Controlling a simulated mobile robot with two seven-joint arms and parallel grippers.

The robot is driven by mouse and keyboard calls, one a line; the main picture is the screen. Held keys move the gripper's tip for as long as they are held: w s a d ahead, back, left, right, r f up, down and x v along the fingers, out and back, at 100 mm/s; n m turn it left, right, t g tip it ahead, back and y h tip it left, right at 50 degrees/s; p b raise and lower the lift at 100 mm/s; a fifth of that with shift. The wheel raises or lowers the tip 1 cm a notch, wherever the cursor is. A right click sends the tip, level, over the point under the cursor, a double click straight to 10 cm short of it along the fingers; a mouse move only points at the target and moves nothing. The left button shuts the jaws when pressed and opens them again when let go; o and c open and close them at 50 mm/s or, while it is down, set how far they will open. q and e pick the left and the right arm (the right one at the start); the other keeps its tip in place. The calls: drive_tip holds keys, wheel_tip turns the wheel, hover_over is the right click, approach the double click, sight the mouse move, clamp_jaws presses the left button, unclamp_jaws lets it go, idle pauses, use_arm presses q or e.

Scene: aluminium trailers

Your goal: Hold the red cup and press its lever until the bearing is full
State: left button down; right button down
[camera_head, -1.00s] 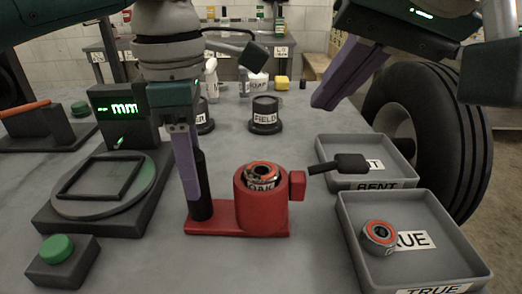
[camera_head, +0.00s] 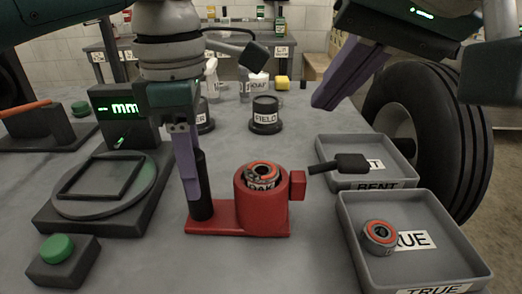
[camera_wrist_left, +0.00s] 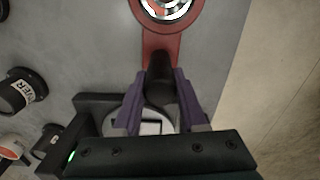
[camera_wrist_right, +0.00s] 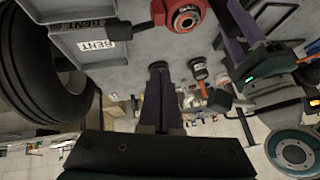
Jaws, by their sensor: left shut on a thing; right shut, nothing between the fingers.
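The red cup (camera_head: 263,212) stands on its red base on the table, with a bearing (camera_head: 262,174) with an orange ring in its mouth. Its black lever (camera_head: 340,164) sticks out to the right from a red block on the cup's side. My left gripper (camera_head: 193,196) is shut on the cup's upright black handle (camera_head: 203,190), left of the cup; the left wrist view shows the handle (camera_wrist_left: 160,82) between the fingers. My right gripper (camera_head: 322,103) is shut and empty, raised above and behind the lever, apart from it. How full the bearing is cannot be seen.
Right of the cup are a grey BENT tray (camera_head: 405,146) and a grey TRUE tray (camera_head: 352,222), which holds another bearing (camera_head: 380,236). Left are a gauge plate (camera_head: 70,205) and a green button (camera_head: 57,247). A black FIELD pot (camera_head: 265,112) stands behind.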

drive_tip(key=r, duration=0.2)
drive_tip(key=a+r, duration=0.1)
drive_tip(key=shift+r, duration=0.35)
hover_over(335, 167)
wheel_tip(335, 167, down, 8)
drive_tip(key=shift+s+a+f, duration=0.25)
drive_tip(key=shift+s, duration=0.05)
idle(0.4)
idle(1.9)
drive_tip(key=shift+d+f, duration=0.15)
drive_tip(key=shift+f, duration=0.25)
